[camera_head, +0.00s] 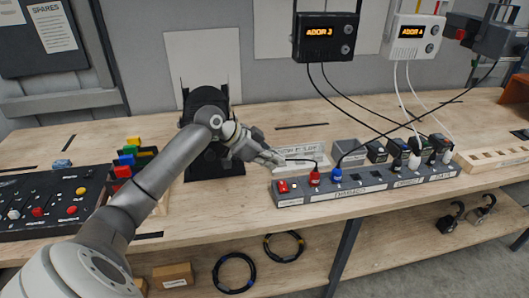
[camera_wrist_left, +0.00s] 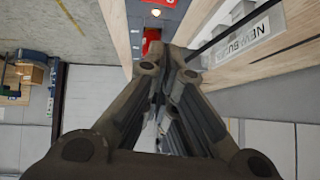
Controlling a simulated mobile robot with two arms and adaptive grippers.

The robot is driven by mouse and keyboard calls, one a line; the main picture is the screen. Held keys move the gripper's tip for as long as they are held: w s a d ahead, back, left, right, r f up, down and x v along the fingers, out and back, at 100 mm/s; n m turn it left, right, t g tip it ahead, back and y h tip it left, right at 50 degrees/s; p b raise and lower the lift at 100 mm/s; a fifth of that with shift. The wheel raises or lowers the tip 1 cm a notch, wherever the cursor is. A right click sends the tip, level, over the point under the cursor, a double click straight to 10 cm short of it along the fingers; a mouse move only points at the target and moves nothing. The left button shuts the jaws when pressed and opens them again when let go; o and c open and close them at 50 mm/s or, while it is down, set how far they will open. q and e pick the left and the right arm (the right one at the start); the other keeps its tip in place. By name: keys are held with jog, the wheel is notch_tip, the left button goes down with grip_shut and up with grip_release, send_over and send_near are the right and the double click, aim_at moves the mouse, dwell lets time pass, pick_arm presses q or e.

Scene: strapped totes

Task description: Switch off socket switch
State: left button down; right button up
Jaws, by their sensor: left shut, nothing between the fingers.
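A long grey socket strip (camera_head: 345,196) lies across the bench, with a red switch (camera_head: 283,187) at its left end. A red plug (camera_head: 314,177) and a blue plug (camera_head: 336,174) stand on it, with dark and white adapters further right. My left gripper (camera_head: 278,160) is shut and empty, just behind and above the strip's left end, apart from the red switch in the head view. In the left wrist view the shut fingers (camera_wrist_left: 172,62) point towards the strip, and part of the red plug (camera_wrist_left: 152,37) shows beyond them. Whether the switch is on or off cannot be told.
A black panel with buttons (camera_head: 45,203) and coloured blocks (camera_head: 130,155) are on the left. Two boxes with lit displays, one black (camera_head: 326,36) and one white (camera_head: 413,38), hang behind, their cables draping to the strip. A wooden rack (camera_head: 495,157) stands right.

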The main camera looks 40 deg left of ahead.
aim_at(280, 184)
pick_arm(q)
jog(key=p+x, duration=0.1)
jog(key=x, duration=0.2)
jog(key=shift+w+d+f, duration=0.2)
jog(key=shift+w+d, duration=0.05)
jog(key=shift+w, duration=0.1)
notch_tip(280, 184, down, 3)
jog(key=shift+w+a+f+p, duration=0.1)
jog(key=shift+w+f+p, duration=0.15)
jog(key=shift+p, duration=0.25)
jog(key=shift+a+f, duration=0.1)
jog(key=shift+f, duration=0.4)
pick_arm(e)
jog(key=shift+s+d+r, duration=0.15)
jog(key=shift+s+r, duration=0.1)
jog(key=shift+r, duration=0.4)
jog(key=shift+s+d+r, duration=0.1)
jog(key=shift+s+r, duration=0.15)
jog(key=shift+r, duration=0.35)
pick_arm(q)
jog(key=shift+a+f+b, duration=0.15)
jog(key=shift+f+b, duration=0.3)
jog(key=shift+b, duration=0.1)
jog(key=shift+r, duration=0.15)
pick_arm(e)
jog(key=shift+a+f, duration=0.3)
pick_arm(q)
jog(key=shift+p, duration=0.35)
pick_arm(e)
jog(key=shift+w, duration=0.1)
